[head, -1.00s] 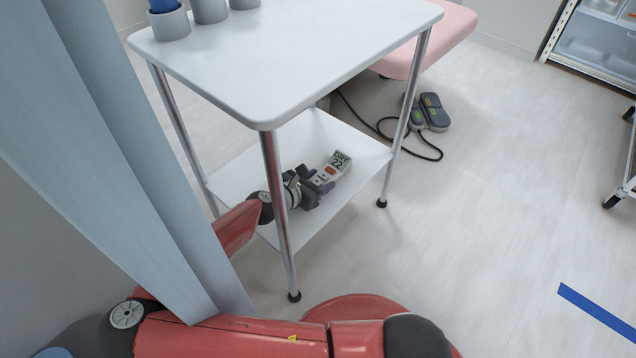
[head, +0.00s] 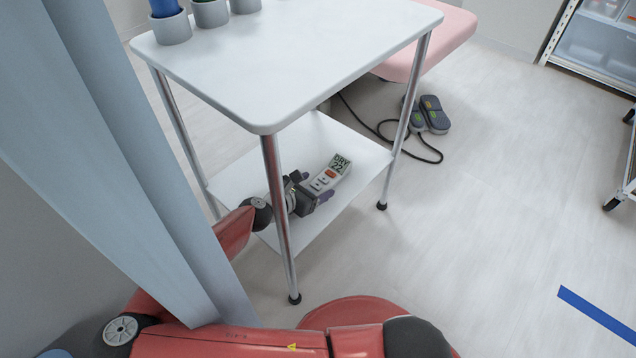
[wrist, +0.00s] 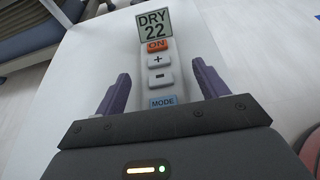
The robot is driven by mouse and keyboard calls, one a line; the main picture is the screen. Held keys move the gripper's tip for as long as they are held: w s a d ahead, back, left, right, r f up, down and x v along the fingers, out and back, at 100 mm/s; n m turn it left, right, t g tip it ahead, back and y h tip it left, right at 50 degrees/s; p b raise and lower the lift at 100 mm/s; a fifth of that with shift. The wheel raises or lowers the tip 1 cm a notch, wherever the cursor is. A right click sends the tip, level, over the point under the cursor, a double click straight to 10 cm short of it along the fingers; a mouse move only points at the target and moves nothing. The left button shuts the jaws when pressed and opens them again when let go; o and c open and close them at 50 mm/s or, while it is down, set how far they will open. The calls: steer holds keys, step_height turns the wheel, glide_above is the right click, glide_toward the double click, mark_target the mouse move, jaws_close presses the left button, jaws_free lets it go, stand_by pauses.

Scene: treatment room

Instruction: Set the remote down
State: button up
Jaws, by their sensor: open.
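The remote (head: 329,174) is white, with a display reading DRY 22 and an orange ON button. It lies on the white lower shelf (head: 300,234) of the side table. In the wrist view the remote (wrist: 161,78) lies between the two purple fingers of my gripper (wrist: 161,92), with a gap on each side. My gripper (head: 314,189) is open at the near end of the remote, low over the shelf. The remote's lower end is hidden behind the gripper body in the wrist view.
The white table top (head: 290,60) is above my arm, with several grey cups (head: 173,29) at its back left. A metal table leg (head: 276,200) stands in front of my wrist. A foot pedal (head: 433,114) with a cable lies on the floor behind.

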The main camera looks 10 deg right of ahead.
steer(key=p+v, duration=0.1)
steer(key=v, duration=0.9)
steer(key=shift+f+p, duration=0.1)
steer(key=shift+p, duration=0.25)
